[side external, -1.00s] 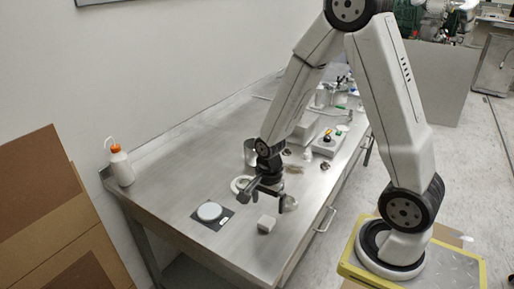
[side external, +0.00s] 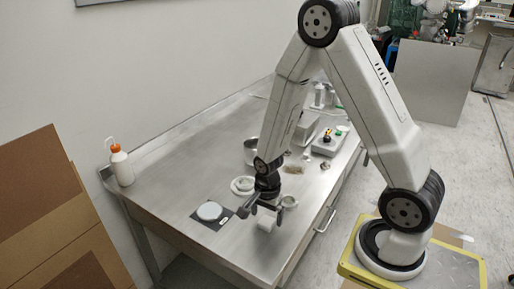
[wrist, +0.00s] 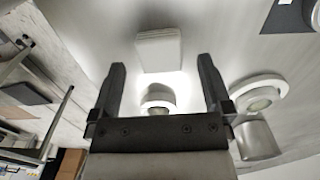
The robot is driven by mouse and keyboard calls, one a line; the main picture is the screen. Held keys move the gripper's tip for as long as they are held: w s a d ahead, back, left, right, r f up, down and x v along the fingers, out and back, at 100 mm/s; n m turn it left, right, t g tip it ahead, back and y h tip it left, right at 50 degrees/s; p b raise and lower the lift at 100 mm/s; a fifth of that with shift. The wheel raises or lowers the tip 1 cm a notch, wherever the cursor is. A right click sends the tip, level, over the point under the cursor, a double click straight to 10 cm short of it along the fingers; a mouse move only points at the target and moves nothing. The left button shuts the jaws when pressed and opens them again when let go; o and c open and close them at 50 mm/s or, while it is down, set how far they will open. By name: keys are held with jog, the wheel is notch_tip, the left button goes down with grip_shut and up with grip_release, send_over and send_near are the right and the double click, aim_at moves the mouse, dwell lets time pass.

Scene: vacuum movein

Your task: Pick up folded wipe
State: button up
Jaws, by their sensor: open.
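The folded wipe is a small white block-like pad (side external: 266,223) on the steel bench near its front edge. In the wrist view the wipe (wrist: 158,50) lies beyond the fingertips, roughly centred between them. My gripper (side external: 263,208) is open and empty, low over the bench and just above the wipe in the side view. In the wrist view the two dark fingers of my gripper (wrist: 161,66) stand wide apart. I cannot tell the exact height left between fingertips and wipe.
A small round metal part (side external: 289,201) sits close beside my gripper. A white ring (side external: 242,186) and a metal beaker (side external: 251,151) stand behind it. A dark pad with a white disc (side external: 209,211) lies to the left. A wash bottle (side external: 121,166) stands at the bench's left end.

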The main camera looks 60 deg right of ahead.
aim_at(267, 220)
jog(key=shift+f, duration=1)
jog(key=c, duration=1.3)
jog(key=shift+r, duration=0.2)
jog(key=shift+r, duration=4.85)
